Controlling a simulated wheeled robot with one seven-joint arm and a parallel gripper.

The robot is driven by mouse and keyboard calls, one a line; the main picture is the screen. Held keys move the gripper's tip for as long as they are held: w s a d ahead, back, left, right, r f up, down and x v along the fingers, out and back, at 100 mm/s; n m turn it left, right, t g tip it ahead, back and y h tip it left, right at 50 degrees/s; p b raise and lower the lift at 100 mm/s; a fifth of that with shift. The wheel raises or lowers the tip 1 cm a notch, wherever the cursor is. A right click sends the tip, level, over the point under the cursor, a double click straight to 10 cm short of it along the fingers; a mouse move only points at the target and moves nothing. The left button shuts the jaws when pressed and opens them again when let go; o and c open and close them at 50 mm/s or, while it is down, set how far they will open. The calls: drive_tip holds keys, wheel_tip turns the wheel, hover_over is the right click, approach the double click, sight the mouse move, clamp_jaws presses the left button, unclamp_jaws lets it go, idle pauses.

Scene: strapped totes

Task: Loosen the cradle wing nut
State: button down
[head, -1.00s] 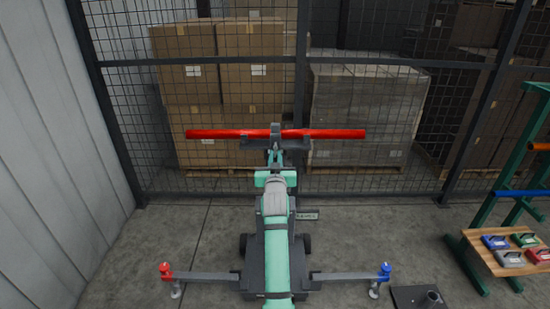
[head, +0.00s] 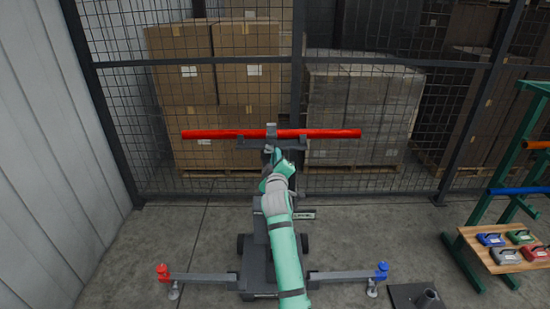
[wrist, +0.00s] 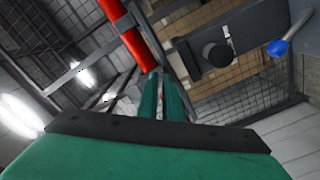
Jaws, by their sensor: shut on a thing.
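A long red bar (head: 215,134) lies level across the dark cradle (head: 250,143) at the top of the stand's post. My gripper (head: 271,152) is at the cradle, just below the bar, at the end of my green arm. In the wrist view my green fingers (wrist: 163,92) are close together, with their tips beside the red bar (wrist: 137,45). They are shut on the wing nut, which the fingers mostly hide. The dark cradle plate with a round black knob (wrist: 215,54) shows to the right of the fingers.
The stand has side legs with a red knob (head: 162,271) and a blue knob (head: 382,269). A mesh fence (head: 400,160) stands behind, with stacked boxes (head: 245,85) beyond it. A green rack (head: 470,240) with colored cases is at right. Floor left of the stand is clear.

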drive_tip(key=shift+a+r+n, duration=0.5)
drive_tip(key=shift+r+n, duration=0.2)
drive_tip(key=shift+n, duration=0.4)
drive_tip(key=shift+a, duration=0.15)
drive_tip(key=shift+f, duration=0.1)
drive_tip(key=c, duration=1.9)
unclamp_jaws()
drive_tip(key=shift+f, duration=0.1)
drive_tip(key=s, duration=1)
drive_tip(key=shift+s+d+f, duration=0.15)
drive_tip(key=shift+s+d, duration=0.15)
drive_tip(key=shift+s, duration=0.05)
